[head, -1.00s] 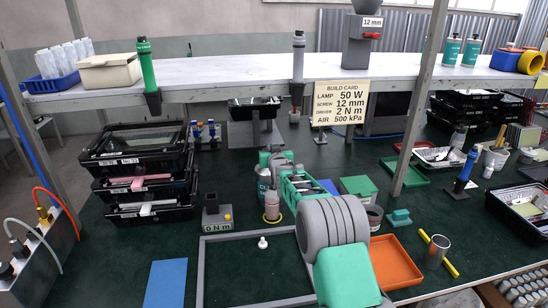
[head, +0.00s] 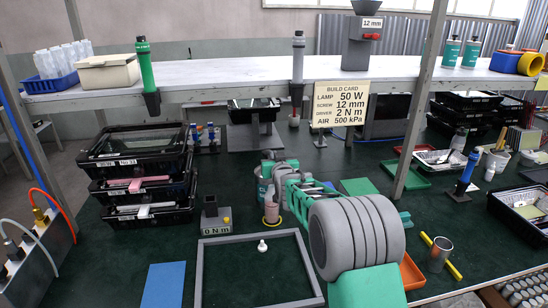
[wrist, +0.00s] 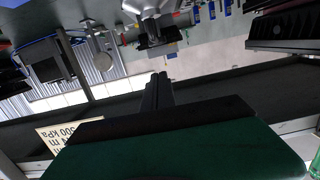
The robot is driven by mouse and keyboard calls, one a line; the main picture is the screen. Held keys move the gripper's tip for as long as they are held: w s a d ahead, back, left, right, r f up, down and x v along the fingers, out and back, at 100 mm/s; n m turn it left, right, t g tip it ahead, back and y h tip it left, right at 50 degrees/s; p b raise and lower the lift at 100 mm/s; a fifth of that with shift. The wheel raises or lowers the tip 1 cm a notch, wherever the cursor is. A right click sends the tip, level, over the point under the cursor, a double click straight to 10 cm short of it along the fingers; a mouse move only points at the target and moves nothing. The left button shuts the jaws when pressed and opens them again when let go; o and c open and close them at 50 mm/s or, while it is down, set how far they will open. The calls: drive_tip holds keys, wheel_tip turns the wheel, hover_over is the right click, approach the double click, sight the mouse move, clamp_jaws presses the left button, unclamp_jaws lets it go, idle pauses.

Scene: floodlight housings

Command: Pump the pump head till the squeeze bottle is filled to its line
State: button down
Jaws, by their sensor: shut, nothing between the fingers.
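A grey-teal can (head: 263,184) stands mid-bench in the head view. Its top and the pump head are hidden or too small to make out. The small pinkish squeeze bottle (head: 271,209) stands just in front of the can; its fill line cannot be read. My gripper (head: 268,164) is over the can's top, and I cannot tell whether it touches the pump. In the wrist view my gripper (wrist: 158,82) shows as dark fingers closed together with nothing between them. Neither can nor bottle is seen there.
A grey frame (head: 243,237) with a small white piece (head: 262,246) inside lies in front. Black crates (head: 140,175) are stacked at left. A torque block (head: 215,218) stands near the bottle. The build card (head: 341,104) hangs from the shelf (head: 220,82).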

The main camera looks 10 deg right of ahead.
drive_tip(key=r, duration=0.1)
drive_tip(key=p, duration=0.1)
drive_tip(key=w+r, duration=0.1)
drive_tip(key=shift+d+r+m+g, duration=0.3)
drive_tip(key=shift+d+r, duration=0.05)
drive_tip(key=shift+d, duration=0.05)
drive_tip(key=w+f+p, duration=0.1)
drive_tip(key=w, duration=0.2)
drive_tip(key=w+f+p, duration=0.2)
drive_tip(key=w, duration=0.1)
drive_tip(key=w+f+p, duration=0.1)
drive_tip(key=w+f, duration=0.1)
drive_tip(key=w, duration=0.2)
drive_tip(key=shift+a+f+p, duration=0.2)
drive_tip(key=shift+a+p, duration=0.1)
drive_tip(key=shift+p, duration=0.1)
drive_tip(key=shift+f, duration=0.3)
